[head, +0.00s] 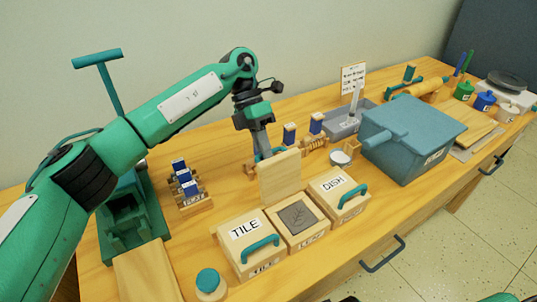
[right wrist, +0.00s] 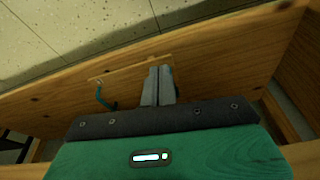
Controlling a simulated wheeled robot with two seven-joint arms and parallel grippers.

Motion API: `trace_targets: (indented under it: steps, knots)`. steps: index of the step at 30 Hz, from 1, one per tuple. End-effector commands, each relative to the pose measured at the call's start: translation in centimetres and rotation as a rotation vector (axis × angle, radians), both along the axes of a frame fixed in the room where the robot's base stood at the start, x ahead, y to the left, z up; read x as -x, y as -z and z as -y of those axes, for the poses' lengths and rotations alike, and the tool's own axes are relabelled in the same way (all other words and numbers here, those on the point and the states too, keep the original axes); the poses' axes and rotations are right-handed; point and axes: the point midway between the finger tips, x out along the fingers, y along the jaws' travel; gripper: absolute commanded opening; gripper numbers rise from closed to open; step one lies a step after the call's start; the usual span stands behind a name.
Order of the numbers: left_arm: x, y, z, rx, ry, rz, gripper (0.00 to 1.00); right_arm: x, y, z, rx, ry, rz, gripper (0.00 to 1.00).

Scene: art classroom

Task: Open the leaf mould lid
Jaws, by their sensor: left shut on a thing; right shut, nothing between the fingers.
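The leaf mould box (head: 318,240) is the middle of three wooden boxes in the head view. Its lid (head: 280,177) stands upright at the box's back edge, and a grey slab with a leaf pattern (head: 297,216) shows inside. My left gripper (head: 264,154) is behind the raised lid, pointing down, and shut on what appears to be the lid's handle. The lid hides part of the grip. My right gripper (right wrist: 158,86) is shut and empty in the right wrist view, in front of a wooden panel, away from the boxes.
The TILE box (head: 240,228) and DISH box (head: 333,187) flank the leaf box, both lids down with teal handles. A jar with a teal lid (head: 208,281) stands at the front. A stamp rack (head: 190,188) is left; a blue-grey bin (head: 411,140) is right.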

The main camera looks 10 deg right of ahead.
Motion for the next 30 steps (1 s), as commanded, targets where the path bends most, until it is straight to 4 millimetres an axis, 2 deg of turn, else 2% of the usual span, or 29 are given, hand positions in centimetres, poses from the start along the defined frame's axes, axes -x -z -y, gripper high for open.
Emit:
trace_targets:
  steps: [1, 3, 12, 24, 25, 27, 30]
  knots:
    - [0.1, 1.0, 0.0, -0.008, 0.005, -0.007, 0.00, 0.0, -0.1, 0.0, -0.001, 0.000, 0.005, 0.00]
    - [-0.1, 1.1, 0.0, -0.009, 0.006, -0.007, 0.00, 0.0, -0.5, 0.0, -0.001, 0.000, 0.008, 0.00]
    - [-0.6, 1.5, -0.1, -0.007, 0.010, -0.008, 0.00, 0.0, -1.5, 0.0, -0.002, 0.001, 0.019, 0.00]
    - [-0.6, 1.5, -0.1, -0.006, 0.009, -0.007, 0.00, 0.0, -1.7, 0.1, -0.002, 0.000, 0.019, 0.00]
    - [-0.6, 1.5, -0.1, -0.006, 0.009, -0.007, 0.16, 0.0, -1.7, 0.1, -0.002, 0.000, 0.019, 0.00]
    - [-0.7, 1.4, -0.1, -0.005, 0.008, -0.007, 0.30, 0.0, -1.7, 0.1, -0.002, 0.000, 0.019, 0.00]
    - [-0.7, 1.2, -0.1, -0.003, 0.008, -0.005, 0.33, 0.0, -1.7, 0.1, -0.001, 0.000, 0.019, 0.00]
